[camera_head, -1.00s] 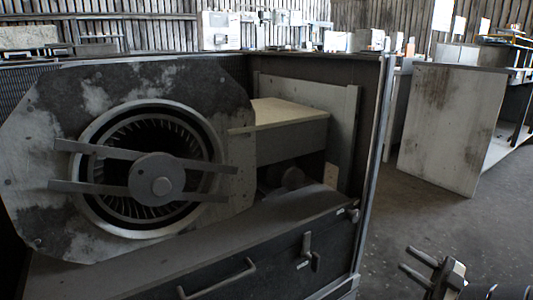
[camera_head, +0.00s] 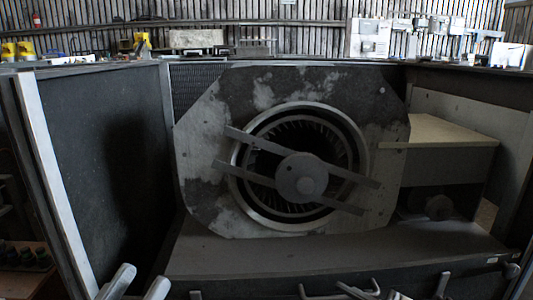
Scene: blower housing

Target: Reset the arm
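My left gripper (camera_head: 138,284) shows at the bottom left edge, in front of the housing's left side wall. Its two pale fingers are apart with nothing between them. Pale metal parts at the bottom centre seem to be the tips of my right gripper (camera_head: 368,290), cut off by the frame edge and overlapping the housing front. I cannot tell how far apart its fingers are. The blower housing (camera_head: 340,257) fills the middle. Its round fan (camera_head: 302,178) sits in a worn grey plate (camera_head: 205,140), with two slanted bars across it.
A box with a light top (camera_head: 440,132) is right of the fan inside the housing. A latch (camera_head: 442,285) and a knob (camera_head: 511,270) are on the front. White equipment (camera_head: 368,38) and yellow items (camera_head: 26,48) stand behind. Dark small items (camera_head: 25,256) lie at lower left.

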